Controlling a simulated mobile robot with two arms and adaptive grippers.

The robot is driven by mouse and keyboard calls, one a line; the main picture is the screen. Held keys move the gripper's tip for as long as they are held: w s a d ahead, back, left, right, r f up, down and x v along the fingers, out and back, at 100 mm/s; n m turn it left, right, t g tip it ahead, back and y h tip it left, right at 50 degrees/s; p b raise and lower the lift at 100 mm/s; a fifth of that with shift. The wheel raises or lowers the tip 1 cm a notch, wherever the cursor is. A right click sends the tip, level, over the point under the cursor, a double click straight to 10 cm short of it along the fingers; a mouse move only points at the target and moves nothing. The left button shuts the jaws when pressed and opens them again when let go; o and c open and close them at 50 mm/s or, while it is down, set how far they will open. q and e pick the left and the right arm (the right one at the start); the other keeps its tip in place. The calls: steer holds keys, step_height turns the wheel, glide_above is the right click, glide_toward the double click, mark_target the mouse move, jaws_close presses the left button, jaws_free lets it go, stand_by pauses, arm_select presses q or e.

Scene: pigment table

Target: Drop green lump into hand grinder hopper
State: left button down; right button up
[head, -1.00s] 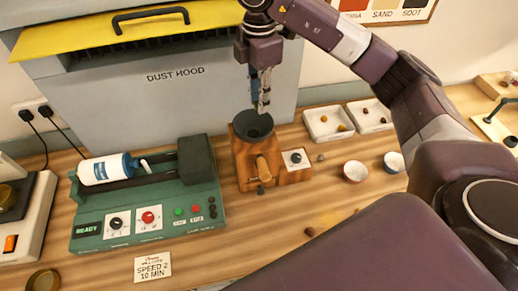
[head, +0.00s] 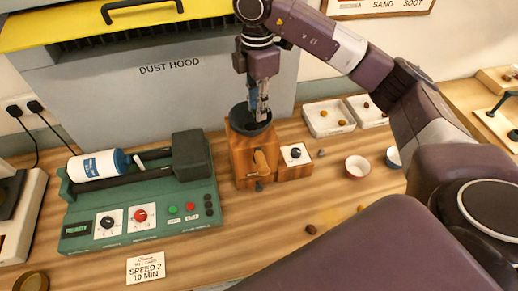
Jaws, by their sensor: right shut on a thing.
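The hand grinder (head: 241,158) is a wooden box with a dark round hopper (head: 238,121) on top and a wooden knob on its front. My right gripper (head: 262,116) points straight down with its fingertips at the hopper's mouth, toward the right side of the opening. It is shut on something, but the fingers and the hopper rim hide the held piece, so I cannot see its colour. No green lump shows in the open. My left gripper is not in view.
A green roller machine (head: 140,219) with a white bottle (head: 98,166) stands left of the grinder. White trays (head: 322,131) with small lumps and two small bowls (head: 357,168) are on the right. The grey dust hood (head: 170,95) is close behind. A label card (head: 146,267) lies in front.

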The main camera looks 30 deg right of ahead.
steer(key=o, duration=1)
